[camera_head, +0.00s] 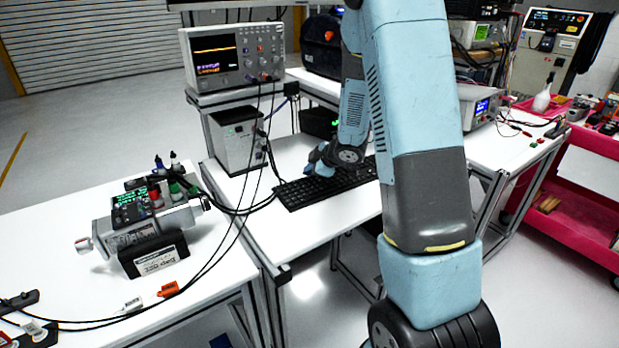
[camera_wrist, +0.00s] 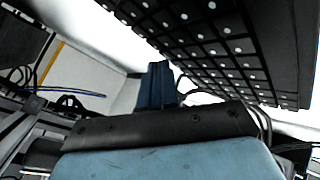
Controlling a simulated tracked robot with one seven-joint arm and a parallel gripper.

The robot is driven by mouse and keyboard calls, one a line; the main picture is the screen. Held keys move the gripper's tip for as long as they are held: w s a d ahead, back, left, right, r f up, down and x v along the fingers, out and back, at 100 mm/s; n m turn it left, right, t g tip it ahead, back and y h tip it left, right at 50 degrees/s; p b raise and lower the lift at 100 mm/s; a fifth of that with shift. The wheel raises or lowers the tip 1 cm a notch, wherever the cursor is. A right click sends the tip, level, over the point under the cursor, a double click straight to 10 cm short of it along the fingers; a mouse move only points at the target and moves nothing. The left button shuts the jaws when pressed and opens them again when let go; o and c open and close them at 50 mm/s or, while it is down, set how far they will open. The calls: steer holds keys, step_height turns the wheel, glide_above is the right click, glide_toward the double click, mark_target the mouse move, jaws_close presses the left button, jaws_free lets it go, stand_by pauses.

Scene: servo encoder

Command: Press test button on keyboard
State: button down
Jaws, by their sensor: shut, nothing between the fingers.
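The black keyboard (camera_head: 312,189) lies on the white table in the middle of the head view. It also fills the upper right of the wrist view (camera_wrist: 225,45), with its rows of white-marked keys seen close up. My gripper (camera_head: 318,166) is over the back left part of the keyboard in the head view, partly hidden by my arm. In the wrist view, my gripper's blue fingers (camera_wrist: 158,68) are together and empty, beside the keyboard's edge. I cannot tell which key is the test button, or whether the fingertips touch a key.
An oscilloscope (camera_head: 233,55) stands on a shelf behind the keyboard, with a white box (camera_head: 238,140) below it. A servo motor (camera_head: 150,222) with cables sits on the left table. Black cables (camera_head: 250,208) run to the keyboard's left. A pink cart (camera_head: 572,222) stands at right.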

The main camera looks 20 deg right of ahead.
steer(key=shift+f, duration=0.2)
steer(key=shift+r, duration=0.15)
stand_by(0.4)
steer(key=shift+r, duration=0.65)
step_height(320, 180, up, 5)
stand_by(0.6)
stand_by(0.5)
